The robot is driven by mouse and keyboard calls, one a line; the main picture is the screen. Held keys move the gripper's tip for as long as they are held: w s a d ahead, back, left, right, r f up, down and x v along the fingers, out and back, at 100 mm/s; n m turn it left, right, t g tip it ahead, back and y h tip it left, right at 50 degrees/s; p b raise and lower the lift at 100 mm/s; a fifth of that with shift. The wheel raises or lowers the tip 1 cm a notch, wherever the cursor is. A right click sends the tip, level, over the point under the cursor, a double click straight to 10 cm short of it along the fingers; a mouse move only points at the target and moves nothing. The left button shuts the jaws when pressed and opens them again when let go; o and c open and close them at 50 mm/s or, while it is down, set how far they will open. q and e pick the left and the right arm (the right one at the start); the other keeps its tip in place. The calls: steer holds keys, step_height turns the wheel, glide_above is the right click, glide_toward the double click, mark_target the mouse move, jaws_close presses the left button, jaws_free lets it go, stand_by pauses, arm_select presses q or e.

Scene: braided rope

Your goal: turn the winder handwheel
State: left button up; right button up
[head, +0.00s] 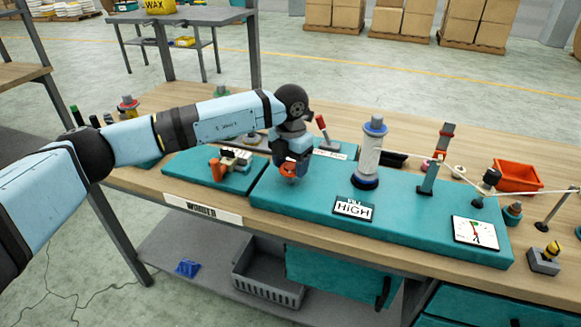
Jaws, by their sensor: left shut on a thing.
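The orange-red winder handwheel (289,170) sits on the left end of the long teal winder bench plate (300,208), partly hidden by my left gripper. My left gripper (288,164) points down from above and is shut on the handwheel. The exact finger contact is small and partly covered. A white spool with blue ends (369,158) stands upright to the right of the handwheel. A sign reading HIGH (353,208) is at the plate's front, and a dial gauge (475,233) is near its right end. My right gripper is not in view.
A smaller teal plate with an orange-and-white device (229,163) lies left of the handwheel. A red lever (322,128) stands close behind my gripper. Posts carry a pale rope to the right, near an orange bin (517,176). A WINDER label (202,208) marks the front edge.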

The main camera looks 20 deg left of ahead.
mark_target(291, 166)
arm_select(q)
steer(key=shift+m, duration=0.5)
steer(key=shift+m+b, duration=0.35)
steer(key=shift+m, duration=0.25)
steer(key=shift+r, duration=0.1)
steer(key=o, duration=0.9)
step_height(291, 166, up, 14)
steer(key=shift+f, duration=0.2)
